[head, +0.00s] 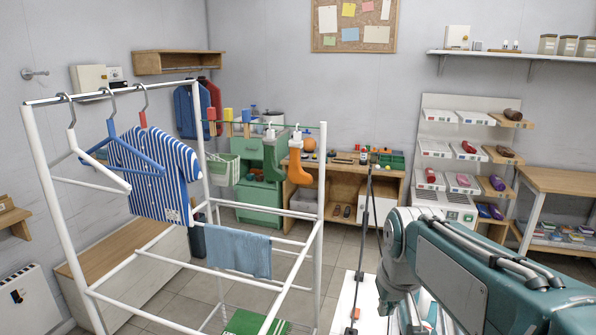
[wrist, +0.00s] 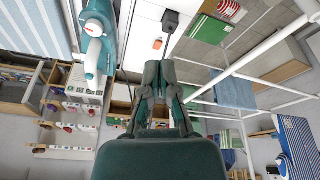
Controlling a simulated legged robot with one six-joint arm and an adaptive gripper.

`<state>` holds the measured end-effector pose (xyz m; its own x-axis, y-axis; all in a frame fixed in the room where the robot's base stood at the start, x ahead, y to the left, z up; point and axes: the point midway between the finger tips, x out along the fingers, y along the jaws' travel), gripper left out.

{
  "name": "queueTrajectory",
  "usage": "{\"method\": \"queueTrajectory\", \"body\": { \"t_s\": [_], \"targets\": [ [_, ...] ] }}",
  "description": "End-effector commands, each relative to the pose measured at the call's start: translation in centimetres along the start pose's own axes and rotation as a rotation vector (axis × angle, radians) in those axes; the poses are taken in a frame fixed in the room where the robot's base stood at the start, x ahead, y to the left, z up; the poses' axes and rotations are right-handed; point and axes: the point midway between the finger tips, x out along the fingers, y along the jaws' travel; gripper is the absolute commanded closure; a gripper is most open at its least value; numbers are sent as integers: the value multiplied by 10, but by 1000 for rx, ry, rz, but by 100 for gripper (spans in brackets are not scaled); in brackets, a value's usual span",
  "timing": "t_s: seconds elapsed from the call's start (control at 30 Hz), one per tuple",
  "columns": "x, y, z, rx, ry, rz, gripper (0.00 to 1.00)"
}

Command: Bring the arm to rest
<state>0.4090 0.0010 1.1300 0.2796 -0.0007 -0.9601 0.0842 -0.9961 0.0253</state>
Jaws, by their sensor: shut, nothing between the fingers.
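My gripper (wrist: 159,70) shows in the wrist view, its two dark green fingers side by side and shut with nothing between them. It points out into the room and touches nothing that I can make out. In the head view my teal arm fills the lower right, folded at an elbow, and I cannot make out the gripper's fingers there. The wrist view looks turned over, with the floor side at the top.
A white drying rack (head: 318,240) stands at left with a striped shirt (head: 155,175) and a blue cloth (head: 239,252). A wooden workbench (head: 335,172) and a sloped display shelf (head: 440,150) stand at the back. A wooden table (head: 560,181) is at right. Bare floor lies between rack and workbench.

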Motion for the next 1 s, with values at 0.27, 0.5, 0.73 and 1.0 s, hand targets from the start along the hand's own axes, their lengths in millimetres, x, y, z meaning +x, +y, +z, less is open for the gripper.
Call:
{"method": "queueTrajectory", "body": {
  "t_s": [0.27, 0.5, 0.73, 1.0],
  "targets": [
    [-26, -7, 82, 43, 108, 7, 100],
    [-24, -12, 142, 76, 186, 9, 100],
    [-20, -14, 160, 88, 208, 9, 100],
    [-20, -14, 159, 88, 207, 9, 100]
  ]
}}
